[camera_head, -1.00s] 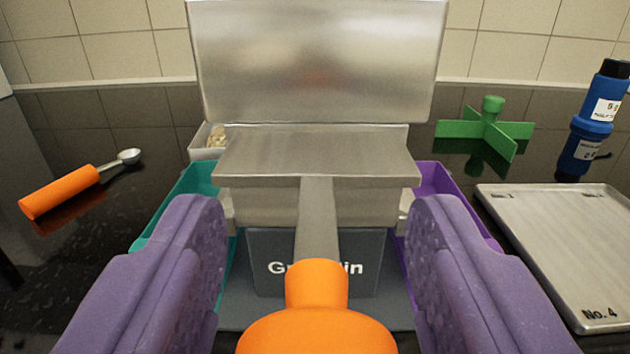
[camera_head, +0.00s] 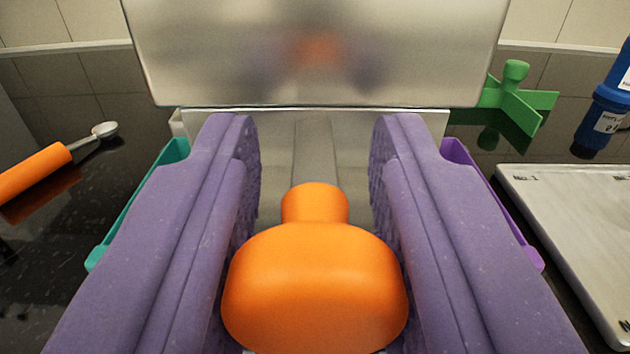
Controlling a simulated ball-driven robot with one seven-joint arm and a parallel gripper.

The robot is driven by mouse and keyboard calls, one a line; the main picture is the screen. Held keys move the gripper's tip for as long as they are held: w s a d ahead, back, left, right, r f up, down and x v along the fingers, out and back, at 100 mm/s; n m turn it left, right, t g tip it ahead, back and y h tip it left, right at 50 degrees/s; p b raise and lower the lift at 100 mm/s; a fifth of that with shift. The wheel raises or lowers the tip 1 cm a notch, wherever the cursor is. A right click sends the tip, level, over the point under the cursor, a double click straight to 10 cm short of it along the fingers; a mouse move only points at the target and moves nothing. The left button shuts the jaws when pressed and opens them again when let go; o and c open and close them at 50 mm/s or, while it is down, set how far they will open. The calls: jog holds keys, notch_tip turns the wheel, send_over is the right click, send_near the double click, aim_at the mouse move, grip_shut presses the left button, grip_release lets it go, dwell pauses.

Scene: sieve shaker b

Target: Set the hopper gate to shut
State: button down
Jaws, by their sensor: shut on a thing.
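The hopper gate's orange knob (camera_head: 315,290) is at the bottom centre, on a flat grey metal bar (camera_head: 316,145) that runs away from me to the metal hopper (camera_head: 430,122). My gripper (camera_head: 315,165) has a purple finger on each side of the knob and is shut on it. The fingertips reach past the knob, along both sides of the bar. The front of the hopper and the labelled panel below it are hidden behind the knob and fingers.
A tilted metal panel (camera_head: 315,55) stands behind the hopper. A teal tray (camera_head: 130,215) and a purple tray (camera_head: 460,155) flank it. An orange-handled scoop (camera_head: 35,172) lies left. A green cross-shaped piece (camera_head: 515,95), a blue bottle (camera_head: 600,115) and a metal plate (camera_head: 580,240) are right.

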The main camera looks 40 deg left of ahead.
jog(key=shift+w+a+r, duration=0.1)
jog(key=shift+w+a, duration=0.05)
jog(key=shift+w, duration=0.05)
jog(key=c, duration=0.8)
grip_release()
jog(key=shift+w+a, duration=0.1)
jog(key=shift+w, duration=0.05)
jog(key=p+v, duration=0.1)
jog(key=v, duration=0.7)
